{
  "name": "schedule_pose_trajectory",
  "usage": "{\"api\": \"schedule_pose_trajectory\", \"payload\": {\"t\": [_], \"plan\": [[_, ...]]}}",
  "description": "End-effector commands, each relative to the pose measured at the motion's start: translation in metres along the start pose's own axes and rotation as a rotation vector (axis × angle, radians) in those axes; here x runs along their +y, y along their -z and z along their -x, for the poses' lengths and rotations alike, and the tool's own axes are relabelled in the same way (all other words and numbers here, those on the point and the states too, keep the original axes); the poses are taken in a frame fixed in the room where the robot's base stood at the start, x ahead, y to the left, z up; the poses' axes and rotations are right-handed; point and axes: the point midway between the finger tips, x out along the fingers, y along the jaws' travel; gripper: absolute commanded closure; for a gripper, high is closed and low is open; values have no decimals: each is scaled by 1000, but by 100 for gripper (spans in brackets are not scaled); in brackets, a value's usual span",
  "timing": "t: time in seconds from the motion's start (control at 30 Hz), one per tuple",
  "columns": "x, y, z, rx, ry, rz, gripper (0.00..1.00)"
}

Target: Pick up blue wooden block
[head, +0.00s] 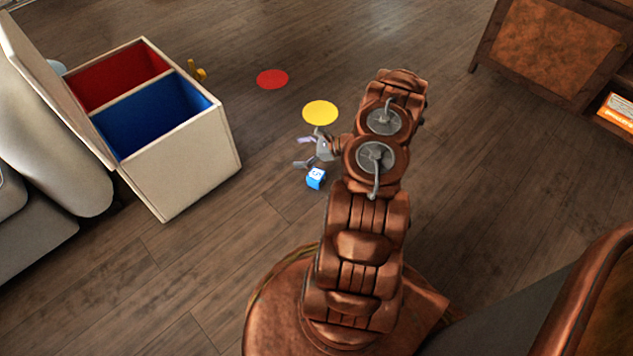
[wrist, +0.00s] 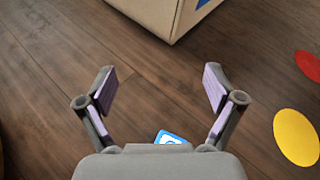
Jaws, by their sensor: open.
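The blue wooden block (head: 316,178) lies on the wooden floor, with a white mark on its top. In the head view it is just below my gripper (head: 303,150). In the wrist view my gripper (wrist: 160,88) is open and empty, its two purple-padded fingers spread wide. The block (wrist: 171,137) shows there at the bottom, behind the fingertips and near the palm, between the finger bases. Its lower part is hidden by the gripper body. I cannot tell how high the gripper is above it.
An open box (head: 190,162) with red and blue compartments stands at the left, beside a grey sofa (head: 40,225). A yellow disc (head: 320,112) and a red disc (head: 272,79) lie on the floor. A small yellow object (head: 199,71) is by the box. A wooden cabinet (head: 548,48) stands at upper right.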

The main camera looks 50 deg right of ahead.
Motion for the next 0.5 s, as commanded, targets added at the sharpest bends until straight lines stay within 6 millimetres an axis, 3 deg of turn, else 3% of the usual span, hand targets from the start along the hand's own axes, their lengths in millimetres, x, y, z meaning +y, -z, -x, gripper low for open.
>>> {"api": "schedule_pose_trajectory", "payload": {"t": [0.03,0.2,0.4,0.5], "plan": [[1,28,3,4,36,-36,8],[-1,98,20,17,156,-143,8],[5,165,38,32,271,-242,8],[8,185,45,37,309,-272,8]]}}
